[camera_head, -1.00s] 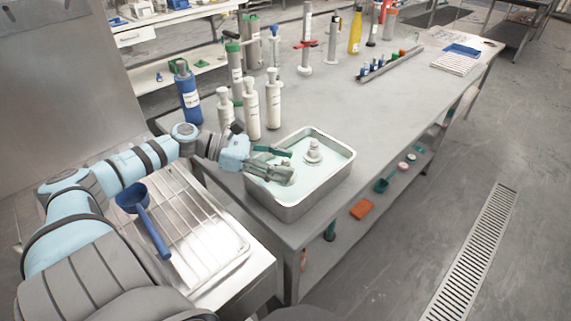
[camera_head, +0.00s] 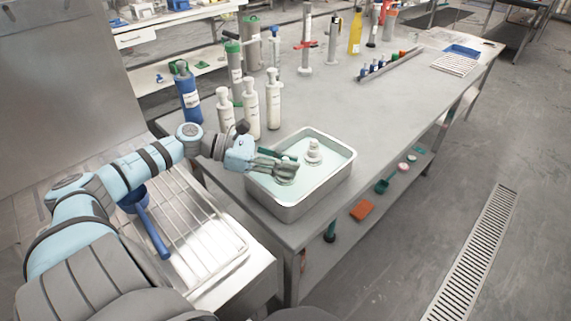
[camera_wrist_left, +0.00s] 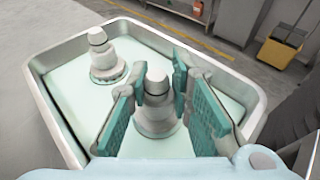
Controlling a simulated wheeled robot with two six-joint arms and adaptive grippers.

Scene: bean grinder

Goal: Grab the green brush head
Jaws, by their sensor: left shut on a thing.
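My left gripper (camera_head: 283,165) is low over the left part of a metal basin (camera_head: 325,192) holding pale green liquid. In the wrist view its teal-padded fingers (camera_wrist_left: 168,86) stand on both sides of a grey-white stepped part (camera_wrist_left: 155,110) and are shut on it. The part is upright in the basin; the fingers hide some of its sides. A second, similar stepped part (camera_head: 313,152) stands free in the basin; it also shows in the wrist view (camera_wrist_left: 102,58). I cannot make out a green brush head for certain. My right gripper is not in view.
White bottles (camera_head: 251,110) and a blue bottle (camera_head: 188,95) stand behind the basin. A blue scoop (camera_head: 150,225) lies on the wire rack at the left. A green item (camera_head: 382,186) and an orange block (camera_head: 361,210) lie on the lower shelf. The table's middle is clear.

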